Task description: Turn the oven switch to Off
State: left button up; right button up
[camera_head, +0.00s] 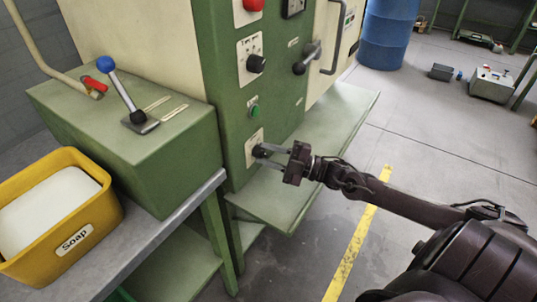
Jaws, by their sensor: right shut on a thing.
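The oven switch (258,151) is a small black rotary knob on a pale plate, low on the front of the green machine (222,100). My right gripper (266,154) reaches in from the right and is shut on this knob. The fingers partly cover the knob and its plate, so I cannot read which position it points to. My left gripper is not in view.
Above are another black knob (256,63), a green button (254,111), a red button (253,5) and a dark lever handle (307,58). A green shelf (300,185) juts out below. A yellow soap bin (97,215) stands left.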

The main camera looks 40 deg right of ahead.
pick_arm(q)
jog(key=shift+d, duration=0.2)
pick_arm(e)
jog(key=o, duration=1)
jog(key=shift+c, duration=0.2)
jog(key=shift+s+d+f, duration=0.1)
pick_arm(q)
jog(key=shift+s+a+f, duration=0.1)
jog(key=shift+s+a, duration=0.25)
pick_arm(e)
jog(key=v, duration=0.7)
jog(key=shift+s+d, duration=0.2)
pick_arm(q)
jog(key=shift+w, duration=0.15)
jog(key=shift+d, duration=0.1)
